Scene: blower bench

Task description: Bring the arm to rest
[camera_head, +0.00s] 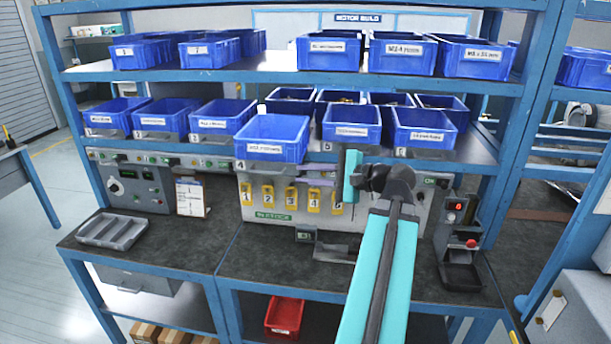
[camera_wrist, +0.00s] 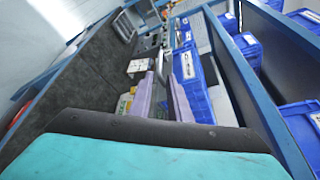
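My arm reaches up from the lower right in the head view, with teal links and a dark wrist. My gripper (camera_head: 312,177) points left in front of the bench's back panel, just below the middle shelf's front edge. In the wrist view its two lavender fingers (camera_wrist: 161,92) stand apart with a gap between them. I see nothing held in the gap. A blue labelled bin (camera_head: 272,138) sits at the shelf front close above the fingers; it juts forward of its neighbours. It also shows just right of the fingers in the wrist view (camera_wrist: 190,68).
Other blue bins (camera_head: 223,118) line both shelves. Yellow numbered holders (camera_head: 290,195) hang on the panel below the gripper. A grey tray (camera_head: 112,231) lies on the left worktop (camera_head: 165,240). A device with a red button (camera_head: 461,245) stands right of my arm. A red bin (camera_head: 284,316) is underneath.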

